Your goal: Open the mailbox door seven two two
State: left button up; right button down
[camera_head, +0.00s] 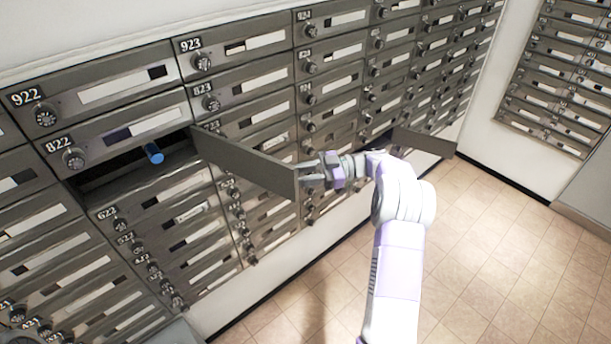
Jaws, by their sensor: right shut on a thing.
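The mailbox door (245,160) of the box between 822 and 622 stands swung out from the wall, hinged on its right side. Its number does not show from here; by its place it is 722. Its box opening (110,182) is dark, and a blue cylinder-like thing (154,153) shows in its upper right part. My right gripper (308,173) is shut on the door's free outer edge, its arm coming from the lower right. My left gripper is not in view.
Another mailbox door (424,142) stands open farther right, behind my right gripper. The other mailboxes in the wall look closed, with dials and pale label strips. A second mailbox bank (560,75) is at the upper right. The tiled floor (500,240) is clear.

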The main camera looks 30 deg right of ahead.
aim_at(289, 172)
jog(key=shift+w+a+r, duration=0.45)
jog(key=shift+w+a, duration=0.25)
jog(key=c, duration=1.1)
grip_release()
jog(key=shift+w, duration=0.15)
jog(key=o, duration=0.6)
jog(key=shift+w+a+f, duration=0.1)
jog(key=shift+w+a, duration=0.3)
jog(key=shift+a, duration=0.15)
jog(key=shift+o, duration=0.3)
jog(key=shift+s, duration=0.15)
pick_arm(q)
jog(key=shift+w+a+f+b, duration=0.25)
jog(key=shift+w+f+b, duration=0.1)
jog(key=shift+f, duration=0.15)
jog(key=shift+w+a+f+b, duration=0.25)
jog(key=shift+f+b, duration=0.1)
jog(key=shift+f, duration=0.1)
pick_arm(e)
jog(key=v, duration=0.8)
jog(key=shift+s+d, duration=0.1)
jog(key=shift+s, duration=0.15)
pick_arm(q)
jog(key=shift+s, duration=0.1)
